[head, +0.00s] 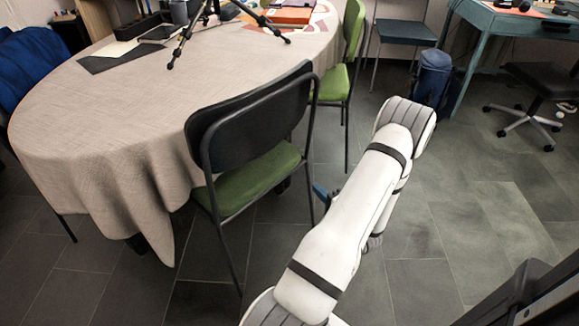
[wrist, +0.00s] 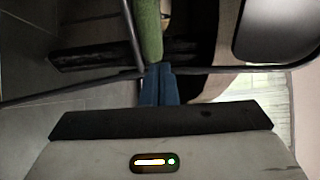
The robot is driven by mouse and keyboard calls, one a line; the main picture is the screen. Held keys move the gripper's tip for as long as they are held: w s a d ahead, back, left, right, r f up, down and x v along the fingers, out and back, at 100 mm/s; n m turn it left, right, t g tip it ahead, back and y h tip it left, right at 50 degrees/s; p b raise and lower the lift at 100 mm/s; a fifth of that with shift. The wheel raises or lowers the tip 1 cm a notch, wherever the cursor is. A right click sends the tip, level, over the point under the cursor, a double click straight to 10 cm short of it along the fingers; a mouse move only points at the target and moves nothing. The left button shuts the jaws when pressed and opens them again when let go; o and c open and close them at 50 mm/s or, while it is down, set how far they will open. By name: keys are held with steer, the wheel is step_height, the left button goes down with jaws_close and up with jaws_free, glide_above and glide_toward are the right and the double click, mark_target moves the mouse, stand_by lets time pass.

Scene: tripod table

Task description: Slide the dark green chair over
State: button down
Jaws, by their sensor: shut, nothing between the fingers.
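The dark green chair (head: 252,185) stands at the near side of the table, with a black backrest, green seat and dark metal legs. In the wrist view its green seat edge (wrist: 149,30) and thin dark frame bars show close ahead, with the backrest (wrist: 275,30) at the upper right. My gripper (head: 321,193) is at the chair's right side, low, just beyond its right-hand frame, and my arm hides part of it. In the wrist view the blue fingers of my gripper (wrist: 160,72) are together and empty, with tips at a frame bar. I cannot tell whether they touch it.
A table with a beige cloth (head: 85,135) stands left of the chair, bearing a tripod (head: 215,30). A brighter green chair (head: 340,80) stands behind. A blue backpack (head: 432,75) and a teal desk (head: 490,40) are at the back right. Tiled floor is open at right.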

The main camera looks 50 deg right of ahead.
steer(key=s, duration=0.1)
steer(key=h+b, duration=0.1)
steer(key=b, duration=0.2)
glide_toward(291, 165)
steer(key=w+d, duration=0.2)
steer(key=d, duration=0.1)
steer(key=w, duration=0.2)
steer(key=shift+w+a+r+m, duration=0.2)
steer(key=shift+w+a+m, duration=0.1)
steer(key=shift+w, duration=0.05)
steer(key=shift+w+a+r+b, duration=0.1)
steer(key=shift+w+a+b, duration=0.2)
steer(key=shift+w, duration=0.3)
steer(key=shift+d+g, duration=0.1)
steer(key=shift+g, duration=0.2)
